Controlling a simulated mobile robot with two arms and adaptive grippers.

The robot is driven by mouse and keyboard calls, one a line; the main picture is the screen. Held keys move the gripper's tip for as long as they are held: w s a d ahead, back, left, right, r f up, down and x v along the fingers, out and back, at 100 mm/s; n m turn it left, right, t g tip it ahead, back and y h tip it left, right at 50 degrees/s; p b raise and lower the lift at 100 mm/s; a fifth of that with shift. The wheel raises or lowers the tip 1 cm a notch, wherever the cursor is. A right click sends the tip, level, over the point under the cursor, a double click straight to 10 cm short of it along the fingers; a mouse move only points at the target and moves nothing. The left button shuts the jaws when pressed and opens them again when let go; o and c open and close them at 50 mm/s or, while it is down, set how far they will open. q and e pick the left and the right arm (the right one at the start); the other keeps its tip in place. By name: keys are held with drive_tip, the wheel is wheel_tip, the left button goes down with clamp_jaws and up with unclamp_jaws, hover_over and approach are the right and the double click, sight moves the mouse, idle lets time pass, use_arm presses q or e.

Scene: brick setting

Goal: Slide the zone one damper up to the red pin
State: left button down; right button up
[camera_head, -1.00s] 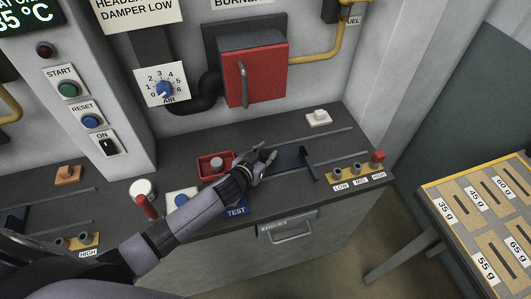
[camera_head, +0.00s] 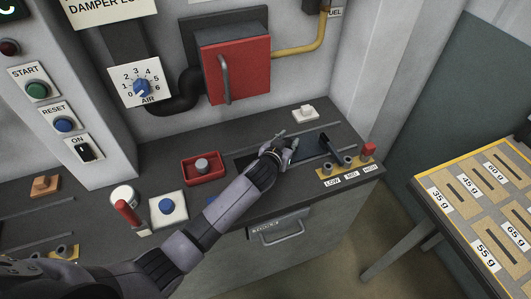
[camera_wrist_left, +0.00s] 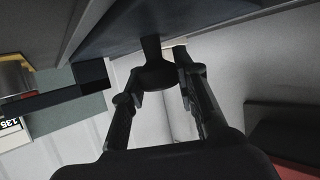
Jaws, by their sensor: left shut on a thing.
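The damper is a dark blue-grey plate (camera_head: 309,144) in a slot on the grey bench, with a black upright bar (camera_head: 331,150) at its right end. My left gripper (camera_head: 281,147) is at the left part of the plate. In the left wrist view its fingers (camera_wrist_left: 162,75) are shut on the damper's dark rounded knob (camera_wrist_left: 158,77). The red pin (camera_head: 368,151) stands behind the HIGH label, to the right of the bar, with a gap between them. Grey pins mark LOW and MID. My right gripper is out of view.
A red tray with a grey knob (camera_head: 201,162) and a blue button (camera_head: 166,206) sit left of my gripper. A white knob (camera_head: 305,113) stands behind the slot. A red hatch (camera_head: 236,70) is on the wall. A table of weight slots (camera_head: 424,192) is at right.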

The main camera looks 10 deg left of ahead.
sight(309, 144)
use_arm(q)
drive_tip(key=w+d+b, duration=0.1)
drive_tip(key=d, duration=0.1)
drive_tip(key=w+d+b, duration=0.1)
drive_tip(key=d, duration=0.1)
drive_tip(key=w+d+b, duration=0.1)
drive_tip(key=w+d, duration=0.1)
drive_tip(key=shift+f, duration=0.15)
drive_tip(key=shift+w+d+b, duration=0.3)
drive_tip(key=shift+d+b, duration=0.15)
drive_tip(key=c, duration=1.3)
unclamp_jaws()
drive_tip(key=v, duration=1.2)
